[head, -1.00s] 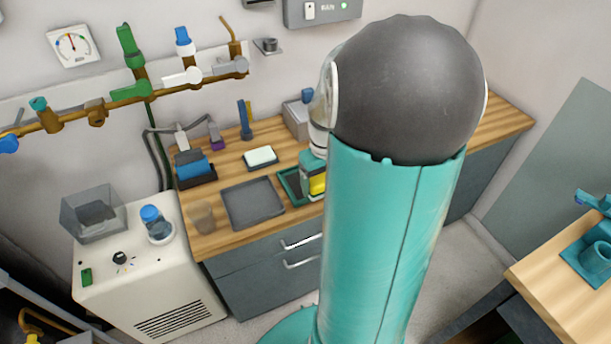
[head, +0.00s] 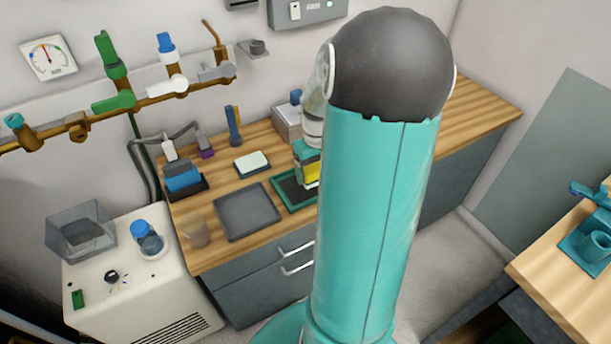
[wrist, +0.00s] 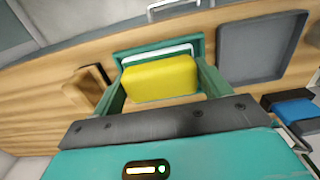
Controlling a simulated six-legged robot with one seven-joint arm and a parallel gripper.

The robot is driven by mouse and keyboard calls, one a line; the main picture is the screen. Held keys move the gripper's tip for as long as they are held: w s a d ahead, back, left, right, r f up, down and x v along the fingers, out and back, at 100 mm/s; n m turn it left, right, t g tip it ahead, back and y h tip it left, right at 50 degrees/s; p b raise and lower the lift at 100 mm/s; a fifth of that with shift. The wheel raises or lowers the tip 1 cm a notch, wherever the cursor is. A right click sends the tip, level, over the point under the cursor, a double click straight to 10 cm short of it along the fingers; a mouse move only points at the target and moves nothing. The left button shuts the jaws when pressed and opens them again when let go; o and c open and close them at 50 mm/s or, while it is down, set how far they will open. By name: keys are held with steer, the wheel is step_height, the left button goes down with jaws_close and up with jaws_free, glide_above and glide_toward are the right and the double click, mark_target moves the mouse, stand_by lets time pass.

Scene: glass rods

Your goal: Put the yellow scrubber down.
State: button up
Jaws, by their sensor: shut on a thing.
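The yellow scrubber (head: 312,172) with a white underside is partly hidden by my arm in the head view. In the wrist view the scrubber (wrist: 160,80) sits between the two green fingers of my gripper (wrist: 160,72), which is shut on it. My gripper (head: 307,160) is over the green-rimmed tray (head: 282,198) with a dark floor. The tray rim (wrist: 118,53) also shows around the scrubber in the wrist view. I cannot tell whether the scrubber touches the tray floor.
A grey tray (head: 246,212) lies left of the green one. A white block on a dark dish (head: 252,163), a blue item in a black holder (head: 183,179) and a beaker (head: 196,231) stand nearby. A small wooden piece (wrist: 80,87) lies beside the green tray.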

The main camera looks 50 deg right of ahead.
steer(key=w+d+f, duration=0.1)
steer(key=w+f, duration=0.1)
steer(key=w+d+f, duration=0.1)
steer(key=w+f, duration=0.3)
steer(key=shift+w+d+f, duration=0.1)
steer(key=shift+d+f, duration=0.3)
steer(key=shift+f, duration=1.5)
steer(key=shift+f, duration=0.15)
steer(key=o, duration=0.9)
